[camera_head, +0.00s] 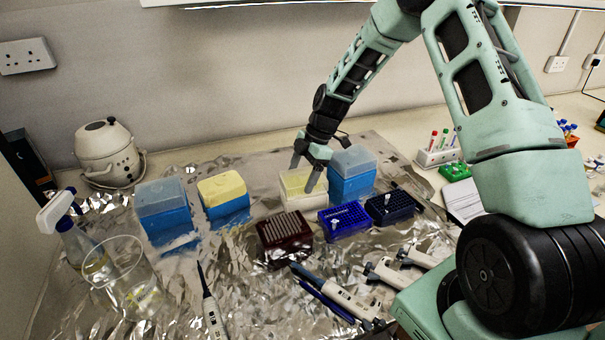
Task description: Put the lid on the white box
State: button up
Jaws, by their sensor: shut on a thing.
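The white box (311,201) stands on the foil-covered bench, left of a blue box with a translucent lid, and its top looks pale yellow. My gripper (305,174) points down at the top of the white box, with its two fingers apart across it. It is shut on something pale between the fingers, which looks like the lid. The lid's outline is hard to separate from the box top, so I cannot tell whether it is seated or just above the rim.
The lidded blue box (351,186) stands close right of the white box. Dark red (285,234), blue (344,220) and black racks (393,206) stand in front. Two more blue boxes (164,222) (226,206) are left. Pipettes (211,312), a beaker (131,283) and a spray bottle (79,243) lie or stand nearer.

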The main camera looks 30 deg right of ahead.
jog(key=shift+s+d+f+b, duration=0.1)
jog(key=shift+f+b, duration=0.2)
jog(key=shift+f, duration=0.2)
jog(key=shift+c, duration=0.5)
jog(key=shift+f, duration=0.15)
jog(key=shift+c, duration=1.4)
jog(key=o, duration=1.3)
jog(key=shift+r, duration=0.2)
jog(key=b+v, duration=0.2)
jog(key=v, duration=1)
jog(key=shift+b, duration=0.35)
